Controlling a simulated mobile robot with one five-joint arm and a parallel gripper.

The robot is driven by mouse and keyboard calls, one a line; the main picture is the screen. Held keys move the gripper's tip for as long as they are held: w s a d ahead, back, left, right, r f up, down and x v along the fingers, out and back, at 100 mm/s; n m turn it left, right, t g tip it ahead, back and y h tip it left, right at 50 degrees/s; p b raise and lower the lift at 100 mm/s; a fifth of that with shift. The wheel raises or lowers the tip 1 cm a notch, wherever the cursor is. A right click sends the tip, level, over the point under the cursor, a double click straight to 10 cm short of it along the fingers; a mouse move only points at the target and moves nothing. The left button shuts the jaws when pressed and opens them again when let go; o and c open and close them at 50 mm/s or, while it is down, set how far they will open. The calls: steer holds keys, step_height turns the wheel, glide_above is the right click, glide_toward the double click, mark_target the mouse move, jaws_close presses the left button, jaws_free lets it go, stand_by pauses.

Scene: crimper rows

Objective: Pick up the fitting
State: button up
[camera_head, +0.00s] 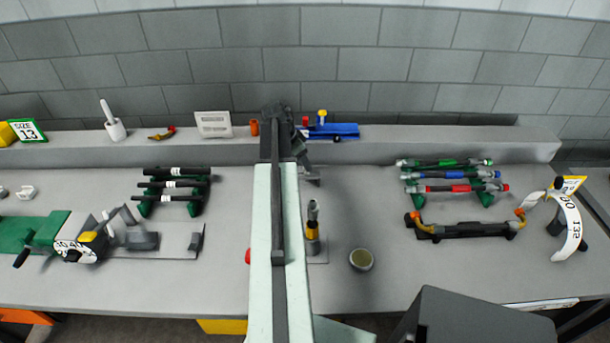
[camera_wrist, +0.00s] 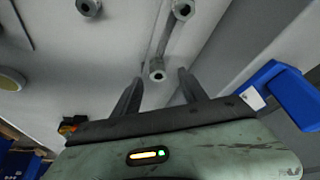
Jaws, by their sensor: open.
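In the wrist view a grey metal fitting (camera_wrist: 157,75) with a hex end and a dark round bore shows between the fingertips of my gripper (camera_wrist: 160,78). The two dark fingers are apart, one on each side of it, and I see no contact. I cannot tell how far the fitting is from the fingertips. Two similar grey fittings stand farther up, one at the upper left (camera_wrist: 88,7) and one at the top middle (camera_wrist: 182,9). In the head view my gripper (camera_head: 311,177) is over the back part of the bench, and my arm hides what lies behind it.
In the head view, an upright dark tool with a yellow band (camera_head: 312,232) and a round dish (camera_head: 361,260) stand nearby. Hose racks (camera_head: 455,187) are to the right; bare bench lies between.

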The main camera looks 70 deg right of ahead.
mark_target(307, 174)
steer(key=b+x, duration=0.3)
steer(key=x, duration=0.1)
steer(key=shift+s+f, duration=0.15)
steer(key=shift+f, duration=0.1)
steer(key=shift+r, duration=0.2)
jaws_close()
